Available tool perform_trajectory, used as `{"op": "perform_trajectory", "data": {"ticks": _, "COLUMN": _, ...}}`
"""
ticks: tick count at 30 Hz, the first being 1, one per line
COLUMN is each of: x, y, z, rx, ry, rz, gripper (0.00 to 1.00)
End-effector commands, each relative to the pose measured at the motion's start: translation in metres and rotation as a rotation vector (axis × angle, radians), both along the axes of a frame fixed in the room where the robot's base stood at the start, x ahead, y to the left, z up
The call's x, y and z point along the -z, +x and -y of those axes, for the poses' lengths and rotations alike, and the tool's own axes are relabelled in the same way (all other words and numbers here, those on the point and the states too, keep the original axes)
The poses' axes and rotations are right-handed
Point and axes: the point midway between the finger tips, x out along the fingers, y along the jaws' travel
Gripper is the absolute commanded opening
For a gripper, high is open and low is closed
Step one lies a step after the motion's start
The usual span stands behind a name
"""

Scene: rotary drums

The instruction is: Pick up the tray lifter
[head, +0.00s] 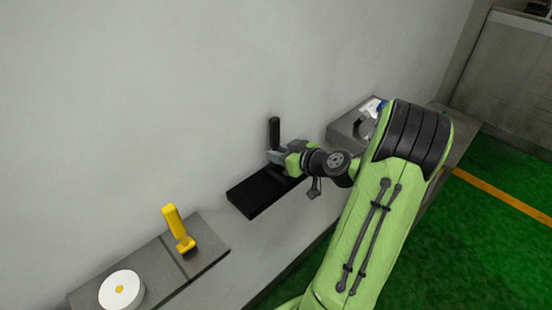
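A black upright handle (274,130), which looks like the tray lifter, rises at the rear of a flat black tray-like block (252,198) on the grey bench. My gripper (274,156) reaches in from the right, its grey fingers right at the lower part of this handle. The fingertips are small and overlap the handle, so I cannot tell whether they are closed on it or just around or beside it. The handle's lower end is hidden behind the gripper.
A yellow handled tool (176,226) stands on a grey plate (206,250) at the left, beside a white disc (121,291). A grey box (345,132) with a white and blue item (371,107) is behind my arm. The wall runs close behind the bench.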

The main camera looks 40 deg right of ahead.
Motion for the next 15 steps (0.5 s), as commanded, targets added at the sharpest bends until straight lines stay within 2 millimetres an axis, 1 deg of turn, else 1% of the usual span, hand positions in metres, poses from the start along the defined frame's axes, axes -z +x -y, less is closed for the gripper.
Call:
{"op": "perform_trajectory", "data": {"ticks": 1, "x": 0.0000, "y": -0.0001, "z": 0.0000, "rx": 0.000, "ry": 0.000, "rz": 0.000, "gripper": 0.21}}
{"op": "perform_trajectory", "data": {"ticks": 5, "x": 0.0000, "y": -0.0002, "z": -0.0001, "rx": 0.000, "ry": 0.000, "rz": 0.000, "gripper": 0.01}}
{"op": "perform_trajectory", "data": {"ticks": 6, "x": 0.0000, "y": -0.0002, "z": -0.0001, "rx": 0.000, "ry": 0.000, "rz": 0.000, "gripper": 0.00}}
{"op": "perform_trajectory", "data": {"ticks": 15, "x": -0.0020, "y": -0.0010, "z": -0.0002, "rx": -0.001, "ry": -0.001, "rz": 0.001, "gripper": 0.00}}
